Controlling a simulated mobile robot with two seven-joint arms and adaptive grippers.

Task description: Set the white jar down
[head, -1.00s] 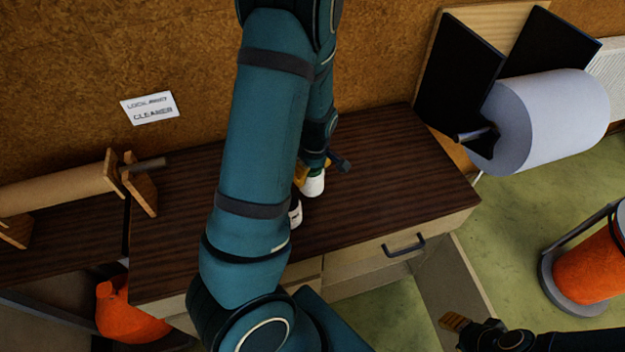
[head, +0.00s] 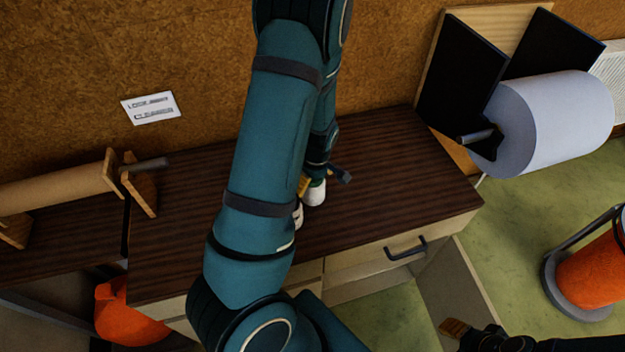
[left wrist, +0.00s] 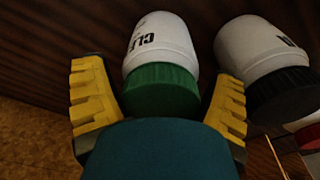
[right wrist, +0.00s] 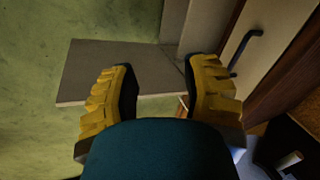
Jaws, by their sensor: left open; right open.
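A white jar with a green lid and dark lettering starting "CLE" (left wrist: 162,45) stands on the dark wooden counter; in the head view (head: 315,193) it shows just past my left forearm. My left gripper (left wrist: 160,75) is open, with a yellow finger on either side of the green-lidded jar; I cannot tell whether they touch it. A second white jar with a black lid (left wrist: 262,50) stands close to the right in the left wrist view. In the head view it is mostly hidden by my arm. My right gripper (right wrist: 163,78) is open and empty, away from the counter.
The dark counter (head: 400,170) is clear to the right of the jars. A drawer handle (head: 405,248) is on its front. A paper roll (head: 550,120) hangs at right. A white sign (head: 151,107) is on the cork wall. An orange bin (head: 592,270) stands on the floor.

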